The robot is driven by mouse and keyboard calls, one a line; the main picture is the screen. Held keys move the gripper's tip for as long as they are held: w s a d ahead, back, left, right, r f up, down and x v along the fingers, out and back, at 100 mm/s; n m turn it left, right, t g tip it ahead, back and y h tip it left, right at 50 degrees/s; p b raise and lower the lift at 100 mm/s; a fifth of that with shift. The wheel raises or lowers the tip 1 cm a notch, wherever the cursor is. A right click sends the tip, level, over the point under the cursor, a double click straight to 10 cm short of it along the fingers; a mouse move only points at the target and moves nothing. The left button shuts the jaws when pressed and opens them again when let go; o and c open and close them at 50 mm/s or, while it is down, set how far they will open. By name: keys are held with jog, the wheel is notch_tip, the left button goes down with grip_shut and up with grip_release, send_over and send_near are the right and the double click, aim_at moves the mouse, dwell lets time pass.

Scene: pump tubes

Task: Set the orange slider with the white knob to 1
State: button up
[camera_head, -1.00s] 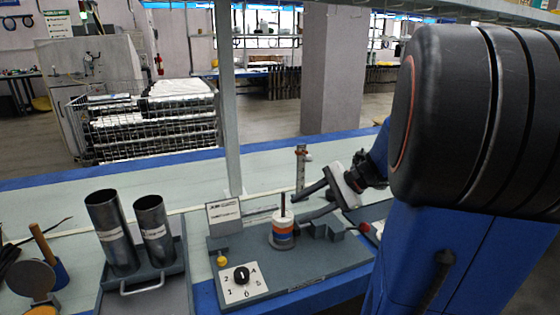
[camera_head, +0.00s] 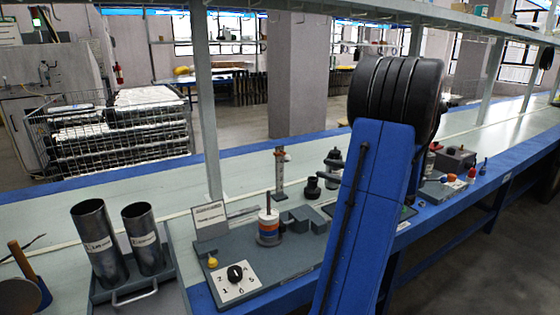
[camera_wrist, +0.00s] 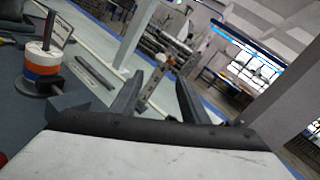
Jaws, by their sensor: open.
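In the head view my blue arm hides much of the bench's middle, and I cannot make out the gripper clearly there.
A grey board (camera_head: 292,258) carries a numbered dial (camera_head: 235,273) and a peg with white, orange and blue rings (camera_head: 268,228), which also show in the wrist view (camera_wrist: 42,68). Two metal tubes (camera_head: 97,244) (camera_head: 143,238) stand left. A grey box (camera_head: 455,159) stands right.

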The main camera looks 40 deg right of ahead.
aim_at(287, 158)
jog(key=x, duration=1.7)
jog(key=shift+w+d, duration=0.1)
jog(key=shift+w, duration=0.1)
jog(key=shift+c, duration=0.4)
